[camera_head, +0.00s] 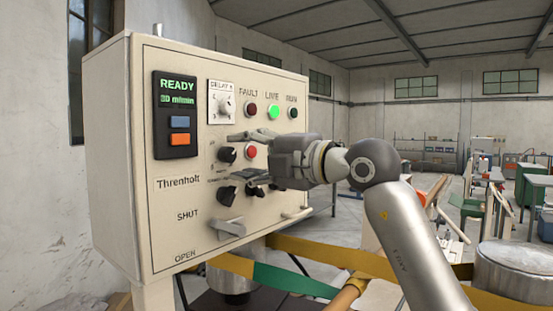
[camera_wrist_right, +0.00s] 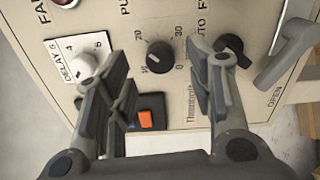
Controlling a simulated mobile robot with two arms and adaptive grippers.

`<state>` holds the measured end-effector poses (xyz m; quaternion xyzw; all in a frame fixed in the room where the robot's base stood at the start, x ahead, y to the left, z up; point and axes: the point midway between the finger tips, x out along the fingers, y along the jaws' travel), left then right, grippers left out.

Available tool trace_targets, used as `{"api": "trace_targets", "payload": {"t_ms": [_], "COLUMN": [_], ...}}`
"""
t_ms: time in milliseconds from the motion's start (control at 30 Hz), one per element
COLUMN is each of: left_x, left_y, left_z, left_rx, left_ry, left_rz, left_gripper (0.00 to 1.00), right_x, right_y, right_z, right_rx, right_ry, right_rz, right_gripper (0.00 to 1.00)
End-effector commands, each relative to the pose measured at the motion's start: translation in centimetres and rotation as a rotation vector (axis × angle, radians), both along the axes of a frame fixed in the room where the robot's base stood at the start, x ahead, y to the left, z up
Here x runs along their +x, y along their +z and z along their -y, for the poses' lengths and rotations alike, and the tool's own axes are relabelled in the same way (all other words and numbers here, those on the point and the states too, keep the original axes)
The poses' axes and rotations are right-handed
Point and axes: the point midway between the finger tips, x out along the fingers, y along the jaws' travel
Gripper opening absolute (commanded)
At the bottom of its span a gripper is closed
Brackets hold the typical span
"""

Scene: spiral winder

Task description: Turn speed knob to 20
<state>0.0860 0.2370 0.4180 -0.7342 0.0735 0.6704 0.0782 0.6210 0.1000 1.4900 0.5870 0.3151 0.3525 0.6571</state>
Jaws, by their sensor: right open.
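The speed knob (camera_wrist_right: 160,57) is a round black knob on the cream panel, with a scale of 0, 10, 20 and 30 around it. A pale mark on it faces the 10 and 20 side; its exact reading is unclear. In the head view the knob (camera_head: 227,154) sits left of my right gripper (camera_head: 240,158). The right gripper is open, its fingers on either side of the knob in the wrist view, with gaps to both. The green display (camera_head: 177,92) shows READY and a blurred m/min value. My left gripper is out of view.
A black selector (camera_wrist_right: 232,50) lies beside one finger, and the white DELAY dial (camera_wrist_right: 87,65) near the other. A grey lever (camera_head: 228,228) is below. The control box (camera_head: 110,150) also bears FAULT, LIVE and RUN lamps, with LIVE (camera_head: 273,112) lit green.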

Motion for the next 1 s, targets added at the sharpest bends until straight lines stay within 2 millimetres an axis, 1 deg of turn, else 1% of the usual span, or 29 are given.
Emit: {"api": "trace_targets", "payload": {"t_ms": [33, 200, 400, 500, 633, 867, 1000], "left_x": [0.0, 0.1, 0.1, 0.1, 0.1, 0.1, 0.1], "left_y": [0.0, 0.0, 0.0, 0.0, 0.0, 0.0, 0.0], "left_z": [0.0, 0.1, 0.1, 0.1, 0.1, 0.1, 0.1], "left_rx": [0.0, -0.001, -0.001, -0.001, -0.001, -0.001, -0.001], "left_ry": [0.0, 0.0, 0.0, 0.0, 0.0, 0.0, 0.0], "left_rz": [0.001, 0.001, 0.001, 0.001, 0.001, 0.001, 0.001], "left_gripper": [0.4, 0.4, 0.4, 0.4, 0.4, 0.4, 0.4], "right_x": [-0.5, -2.4, -4.0, -4.4, -4.5, -4.5, -5.0], "right_y": [-0.1, 0.0, 0.0, 0.0, -0.1, -0.1, -0.7], "right_z": [1.0, 3.8, 6.1, 6.6, 6.8, 6.8, 6.2], "right_rx": [0.0, 0.0, 0.0, 0.0, 0.0, 0.002, 0.043], "right_ry": [-0.003, -0.003, -0.002, -0.001, 0.0, 0.001, 0.052], "right_rz": [0.002, 0.002, 0.002, 0.0, -0.001, -0.001, 0.012], "right_gripper": [0.49, 0.49, 0.49, 0.49, 0.49, 0.49, 0.49]}}
